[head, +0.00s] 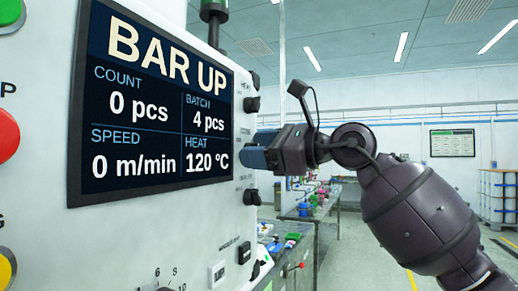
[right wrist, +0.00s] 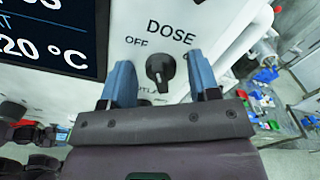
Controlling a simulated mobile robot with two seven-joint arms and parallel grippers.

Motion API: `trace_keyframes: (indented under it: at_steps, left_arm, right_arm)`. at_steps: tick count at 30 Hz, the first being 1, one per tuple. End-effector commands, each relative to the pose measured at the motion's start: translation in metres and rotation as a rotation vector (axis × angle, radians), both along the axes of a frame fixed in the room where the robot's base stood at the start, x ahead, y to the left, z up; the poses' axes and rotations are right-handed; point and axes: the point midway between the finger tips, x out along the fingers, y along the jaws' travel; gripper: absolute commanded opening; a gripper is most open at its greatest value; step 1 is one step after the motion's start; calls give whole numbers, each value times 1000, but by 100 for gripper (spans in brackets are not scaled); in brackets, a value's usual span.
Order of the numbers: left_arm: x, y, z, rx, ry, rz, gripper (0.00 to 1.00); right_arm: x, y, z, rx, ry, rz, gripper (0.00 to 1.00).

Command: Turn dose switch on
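The dose switch (right wrist: 160,70) is a black rotary knob on the white panel, under the label "DOSE" with "OFF" at its upper left. I cannot tell for sure which mark it points to. My right gripper (right wrist: 161,72) is open, with one blue finger on each side of the knob and visible gaps between. In the head view my right gripper (head: 260,155) is at the panel's right side face, beside the screen, and hides the knob there. My left gripper is not in view.
The screen (head: 150,95) reads "BAR UP", 0 pcs and 0 m/min. Other black knobs (head: 251,104) stick out above and below my gripper on the same side face. A red button (head: 5,135) is at the far left. A bench (head: 325,205) with coloured items stands behind.

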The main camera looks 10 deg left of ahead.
Motion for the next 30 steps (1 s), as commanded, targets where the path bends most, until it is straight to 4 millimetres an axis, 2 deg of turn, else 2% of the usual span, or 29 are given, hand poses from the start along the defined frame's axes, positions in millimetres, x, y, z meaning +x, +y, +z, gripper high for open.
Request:
trace_keyframes:
  at_steps: [1, 6, 9, 20, 30]
  left_arm:
    - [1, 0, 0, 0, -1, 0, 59]
    - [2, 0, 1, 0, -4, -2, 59]
    - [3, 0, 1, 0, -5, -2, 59]
    - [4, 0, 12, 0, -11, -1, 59]
    - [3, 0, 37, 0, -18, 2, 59]
  right_arm:
    - [0, 0, 0, 0, 0, 0, 48]
    - [0, 0, 0, 0, 0, 0, 22]
    - [0, 0, 0, 0, 0, 0, 10]
    - [0, -1, 2, 13, 71, -1, 10]
    - [1, -1, 4, 64, 329, -1, 10]
